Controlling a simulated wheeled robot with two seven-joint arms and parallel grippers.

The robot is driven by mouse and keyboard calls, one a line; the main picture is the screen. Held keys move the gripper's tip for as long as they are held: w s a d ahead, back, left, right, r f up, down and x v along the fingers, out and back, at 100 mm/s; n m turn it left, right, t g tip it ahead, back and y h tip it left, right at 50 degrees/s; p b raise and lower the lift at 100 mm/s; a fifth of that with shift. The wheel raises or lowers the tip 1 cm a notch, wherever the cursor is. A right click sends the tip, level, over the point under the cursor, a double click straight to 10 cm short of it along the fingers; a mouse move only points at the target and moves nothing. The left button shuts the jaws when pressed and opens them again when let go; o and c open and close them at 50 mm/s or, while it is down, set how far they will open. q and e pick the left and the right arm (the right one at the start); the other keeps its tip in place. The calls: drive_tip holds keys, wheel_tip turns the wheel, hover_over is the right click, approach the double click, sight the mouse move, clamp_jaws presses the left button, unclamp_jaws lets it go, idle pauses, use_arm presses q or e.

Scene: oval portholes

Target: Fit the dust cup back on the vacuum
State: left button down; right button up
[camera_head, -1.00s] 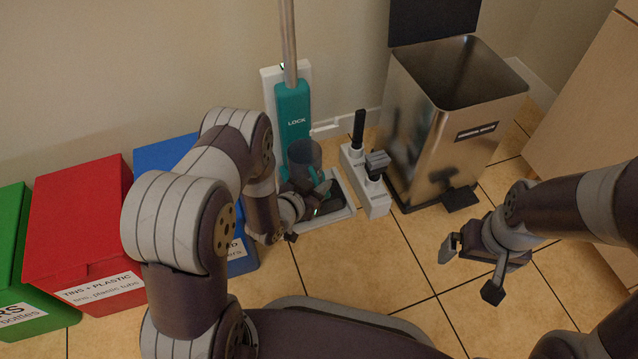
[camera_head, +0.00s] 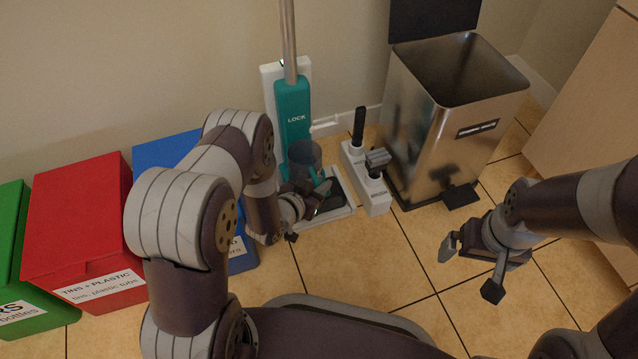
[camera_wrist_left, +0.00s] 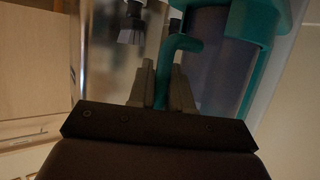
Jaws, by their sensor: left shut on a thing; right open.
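The vacuum (camera_head: 294,112) stands upright against the wall, with a teal body marked LOCK and a metal tube above. The dust cup (camera_head: 304,158) is dark and see-through, low at the front of the teal body. In the left wrist view the dust cup (camera_wrist_left: 222,62) fills the upper right, with its teal hook-shaped handle (camera_wrist_left: 178,45) between my fingers. My left gripper (camera_head: 318,190) is shut on this handle. Whether the cup is seated in the body cannot be told. My right gripper (camera_head: 468,266) is open and empty above the floor at right.
A white base (camera_head: 338,212) lies under the vacuum. A white stand with brush attachments (camera_head: 366,180) is right of it, then an open steel bin (camera_head: 440,140). Red (camera_head: 75,220), green (camera_head: 12,250) and blue (camera_head: 165,150) boxes stand at left. Tiled floor in front is clear.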

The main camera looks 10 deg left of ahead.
use_arm(q)
drive_tip(key=c, duration=1)
unclamp_jaws()
drive_tip(key=shift+o, duration=0.2)
drive_tip(key=p+v, duration=0.7)
drive_tip(key=v, duration=0.5)
drive_tip(key=shift+s, duration=0.25)
drive_tip(key=shift+a+r+p, duration=0.1)
drive_tip(key=shift+r+p, duration=0.1)
drive_tip(key=shift+p, duration=0.1)
